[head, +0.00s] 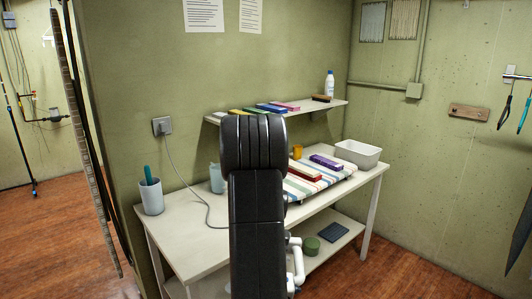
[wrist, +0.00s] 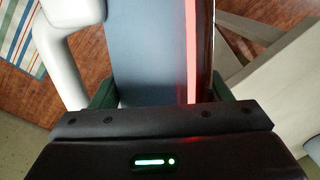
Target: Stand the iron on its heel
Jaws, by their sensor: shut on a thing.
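My gripper (wrist: 160,98) is shut on the iron, its green fingers on both sides of the body. In the wrist view the iron (wrist: 150,50) shows a blue-grey body, a red stripe and a dark, shiny right edge. Its white curved handle (wrist: 62,60) is at the left. Wooden floor shows past it, so it is held in the air. In the head view my black arm hides my gripper and most of the iron; a white curved part (head: 298,262), seemingly its handle, shows right of the arm. The iron's tip and heel cannot be told apart.
A white table (head: 185,235) carries a striped cloth (head: 335,179) with red and purple boxes, a white bin (head: 357,153), a tumbler (head: 216,178) and a cup (head: 151,196). A cord (head: 185,160) runs from the wall socket. A shelf (head: 325,106) hangs above. The table's left front is clear.

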